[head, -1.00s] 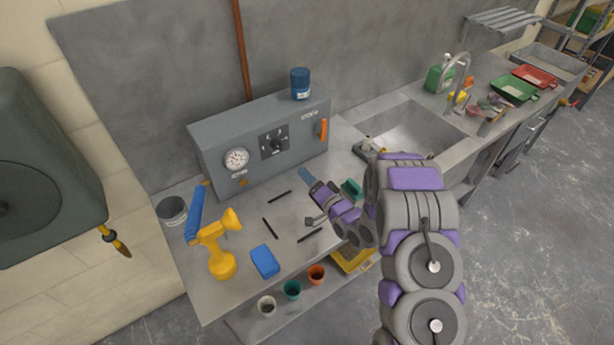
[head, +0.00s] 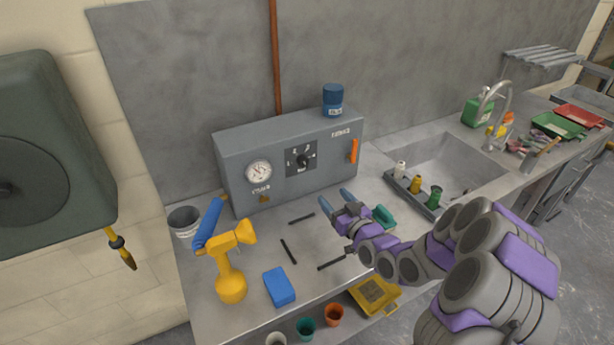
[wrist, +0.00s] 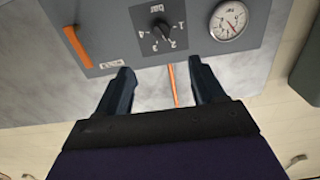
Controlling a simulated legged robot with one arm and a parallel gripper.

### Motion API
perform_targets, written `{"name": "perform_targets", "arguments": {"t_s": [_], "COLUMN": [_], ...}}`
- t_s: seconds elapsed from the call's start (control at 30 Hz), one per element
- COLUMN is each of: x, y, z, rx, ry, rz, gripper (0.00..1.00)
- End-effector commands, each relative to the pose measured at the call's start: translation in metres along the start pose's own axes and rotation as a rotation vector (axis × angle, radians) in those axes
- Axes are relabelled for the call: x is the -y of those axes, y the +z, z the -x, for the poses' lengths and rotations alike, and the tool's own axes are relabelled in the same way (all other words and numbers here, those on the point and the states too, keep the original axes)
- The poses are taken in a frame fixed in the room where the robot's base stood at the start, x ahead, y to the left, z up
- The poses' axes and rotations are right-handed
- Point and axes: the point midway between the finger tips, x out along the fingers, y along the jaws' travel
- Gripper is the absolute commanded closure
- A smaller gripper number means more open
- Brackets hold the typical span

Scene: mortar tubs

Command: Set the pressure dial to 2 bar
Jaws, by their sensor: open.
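The pressure dial (head: 301,159) is a black knob on a dark square plate on the front of a grey box (head: 235,178). In the wrist view the dial (wrist: 163,31) appears upside down, with numbers and "bar" around it; its exact setting is too small to read surely. A round white gauge (head: 259,172) sits left of the dial in the head view and also shows in the wrist view (wrist: 228,20). My gripper (head: 342,196) is open and empty, in front of the box and below right of the dial, apart from it. Its two dark fingers (wrist: 157,88) are spread.
An orange handle (head: 353,151) is at the box's right end, and a blue can (head: 332,100) stands on top. A sink (head: 445,165) is at right.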

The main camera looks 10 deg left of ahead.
Motion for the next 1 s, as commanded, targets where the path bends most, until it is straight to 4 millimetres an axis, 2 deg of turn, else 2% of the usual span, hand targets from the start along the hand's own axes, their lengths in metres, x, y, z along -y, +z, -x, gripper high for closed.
{"name": "perform_targets", "arguments": {"t_s": [0.27,1.0], "x": [0.001,0.001], "y": [0.0,0.001], "z": [-0.019,-0.125], "rx": [-0.001,0.0], "ry": [-0.004,-0.002], "rz": [0.022,0.021], "gripper": [0.32,0.32]}}
